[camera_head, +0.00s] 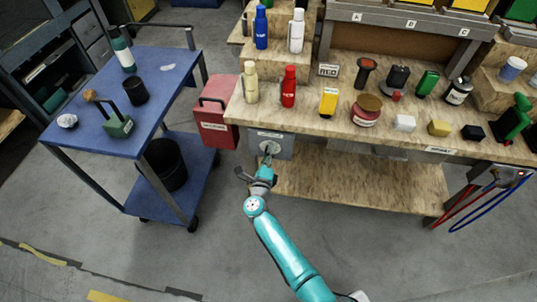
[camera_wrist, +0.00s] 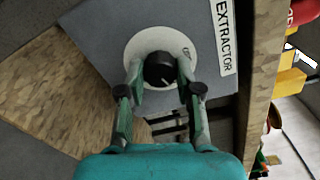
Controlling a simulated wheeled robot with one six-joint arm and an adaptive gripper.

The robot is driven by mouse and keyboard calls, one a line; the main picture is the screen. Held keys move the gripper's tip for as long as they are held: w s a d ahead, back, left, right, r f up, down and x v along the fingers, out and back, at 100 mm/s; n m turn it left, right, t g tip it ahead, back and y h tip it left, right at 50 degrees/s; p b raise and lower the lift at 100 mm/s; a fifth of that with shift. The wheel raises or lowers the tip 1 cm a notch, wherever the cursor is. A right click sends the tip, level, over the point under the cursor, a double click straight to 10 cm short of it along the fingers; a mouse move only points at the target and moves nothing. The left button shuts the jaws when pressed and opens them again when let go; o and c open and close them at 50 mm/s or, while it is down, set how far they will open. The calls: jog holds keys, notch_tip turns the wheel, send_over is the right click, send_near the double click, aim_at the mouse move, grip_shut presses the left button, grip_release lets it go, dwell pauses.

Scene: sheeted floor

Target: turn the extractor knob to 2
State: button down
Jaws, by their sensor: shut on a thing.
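The extractor knob (camera_wrist: 159,70) is a small black dial with a light pointer line. It sits on a round white scale plate (camera_wrist: 150,42) on a grey panel (camera_wrist: 100,28) with a white EXTRACTOR label (camera_wrist: 224,35). My gripper (camera_wrist: 160,76) has a finger on each side of the knob and is shut on it. The pointer line faces the lower right in the wrist view. Most scale marks are too small to read or are hidden by the fingers. In the head view, my gripper (camera_head: 268,160) reaches the grey panel (camera_head: 284,146) under the bench's front edge.
The wooden workbench (camera_head: 330,130) holds bottles, jars and small blocks above the panel. A red box (camera_head: 215,112) stands left of the panel. A blue cart (camera_head: 90,135) stands further left. A lower wooden shelf (camera_head: 350,185) lies right of my arm.

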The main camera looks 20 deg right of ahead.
jog(key=shift+m, duration=0.9)
jog(key=c, duration=0.8)
grip_release()
jog(key=shift+o, duration=0.2)
jog(key=shift+s, duration=0.1)
jog(key=v, duration=1.2)
